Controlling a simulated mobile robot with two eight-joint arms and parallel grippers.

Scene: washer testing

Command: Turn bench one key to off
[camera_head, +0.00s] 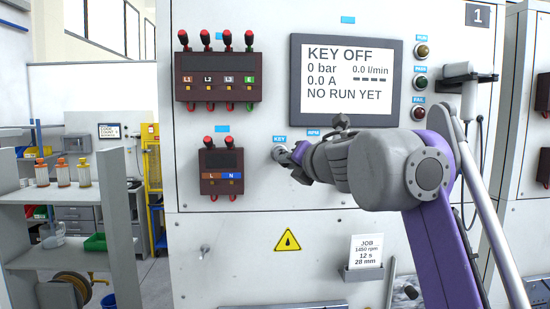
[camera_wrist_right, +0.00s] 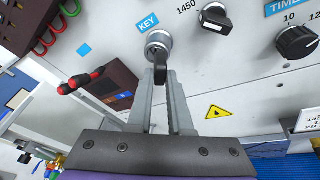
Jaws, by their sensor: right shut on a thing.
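The bench panel marked 1 carries a key switch (camera_head: 279,153) below a blue KEY label (camera_head: 280,139). In the right wrist view the switch is a round silver collar (camera_wrist_right: 158,41) with a dark key (camera_wrist_right: 160,68) standing out from it. My right gripper (camera_wrist_right: 161,82) is shut on the key, its two fingers at either side of it. In the head view the right gripper (camera_head: 294,157) reaches the switch from the right, and its wrist hides nearby controls. The screen (camera_head: 345,80) reads KEY OFF, 0 bar, 0.0 A, NO RUN YET. My left gripper is not in view.
Right of the key, the right wrist view shows an rpm knob (camera_wrist_right: 215,18) and a TIME knob (camera_wrist_right: 297,42). Terminal blocks with red plugs (camera_head: 221,171) sit left of the key. A job card holder (camera_head: 363,274) is below the arm.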

